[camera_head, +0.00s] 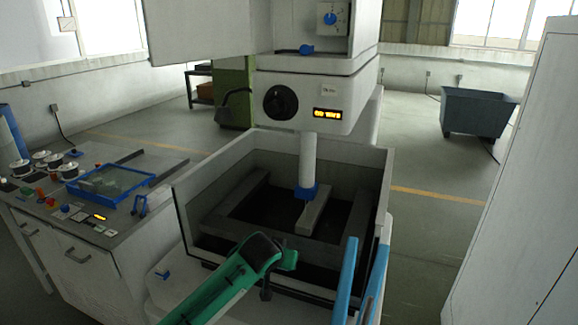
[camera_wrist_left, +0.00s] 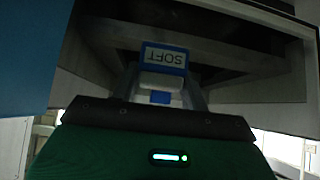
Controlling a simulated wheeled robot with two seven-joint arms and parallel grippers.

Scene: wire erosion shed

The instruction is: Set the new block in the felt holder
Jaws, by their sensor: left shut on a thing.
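My left gripper (camera_head: 287,260) is green and reaches in from the bottom left, at the front of the open machine tank. In the left wrist view its fingers (camera_wrist_left: 160,92) are shut on a pale block (camera_wrist_left: 161,81) with a blue patch. A blue-edged tag (camera_wrist_left: 165,58) reading SOFT, upside down in that view, shows at the block's far end. I cannot tell whether the tag belongs to the block or to something behind it. In the head view the gripper hides most of the held piece. I cannot pick out the felt holder for certain. My right gripper is not in view.
The grey tank (camera_head: 378,170) surrounds a dark frame and a pale column (camera_head: 307,160) with a blue end. Left is a bench (camera_head: 130,215) with a blue tray (camera_head: 146,175), spools and small parts. Blue bars (camera_head: 345,282) stand at the right front. A bin (camera_head: 482,112) stands behind.

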